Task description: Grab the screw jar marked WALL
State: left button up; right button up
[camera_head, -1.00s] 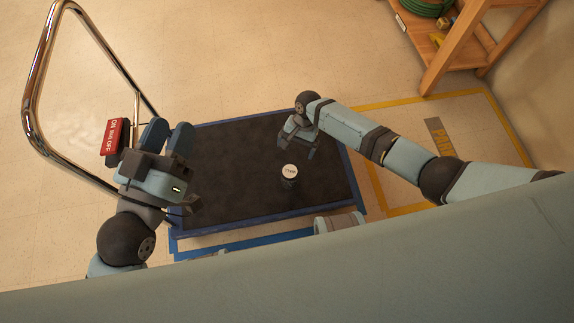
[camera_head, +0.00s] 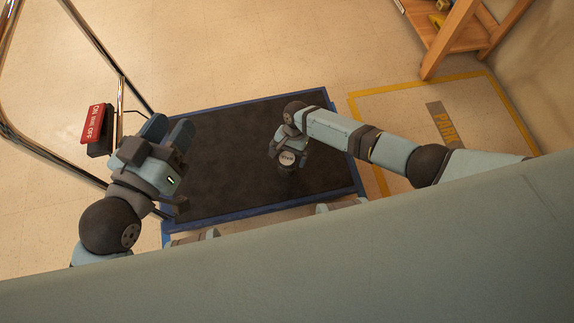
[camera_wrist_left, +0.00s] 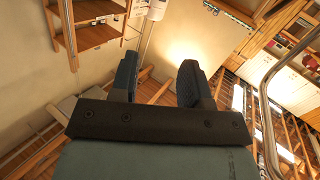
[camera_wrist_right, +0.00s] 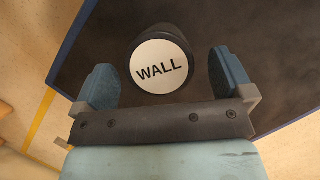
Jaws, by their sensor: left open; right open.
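The screw jar marked WALL (camera_wrist_right: 159,66) is a dark round jar with a white lid label, standing on the black platform of a cart. In the head view the jar (camera_head: 287,159) is partly covered by my right gripper. My right gripper (camera_wrist_right: 166,82) is open, with one finger on each side of the jar in its wrist view; I cannot tell whether they touch it. My left gripper (camera_head: 172,136) is open and empty above the left side of the platform. Its wrist view shows the empty open fingers (camera_wrist_left: 158,75) pointing toward the room.
The black cart platform (camera_head: 230,150) has a blue edge and is otherwise clear. A chrome handle (camera_head: 122,75) and a red ON/OFF sign (camera_head: 94,122) stand at its left. A wooden shelf (camera_head: 455,40) is at the upper right, beyond a yellow floor marking (camera_head: 370,93).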

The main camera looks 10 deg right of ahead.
jog(key=shift+b+x, duration=0.35)
jog(key=shift+x, duration=0.85)
jog(key=shift+d, duration=0.1)
jog(key=shift+w, duration=0.1)
jog(key=c, duration=1.2)
jog(key=shift+r, duration=0.15)
jog(key=shift+c, duration=0.2)
